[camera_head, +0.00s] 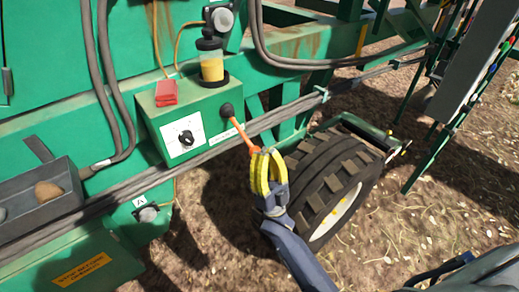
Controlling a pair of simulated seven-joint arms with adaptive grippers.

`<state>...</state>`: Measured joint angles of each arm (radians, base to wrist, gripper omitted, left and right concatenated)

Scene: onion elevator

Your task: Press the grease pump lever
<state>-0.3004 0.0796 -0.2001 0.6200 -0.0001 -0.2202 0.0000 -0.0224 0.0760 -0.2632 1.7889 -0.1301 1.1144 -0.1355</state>
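The grease pump lever (239,131) is an orange rod. It comes out of a black round joint (227,110) on the right end of the green pump box (213,108) and slants down to the right. My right gripper (264,154), with yellow fingers, is at the lower end of the lever. Its fingertips overlap the lever's end in the picture. I cannot tell whether they touch it or hold it. The fingers look close together, but their gap is unclear. My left gripper is not in view.
A clear cup of yellow grease (211,67) and a red block (166,92) are on the box. A black dial (185,138) is on its front. A large tyre (335,175) is just right of my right gripper. A grey tray (38,214) is at left.

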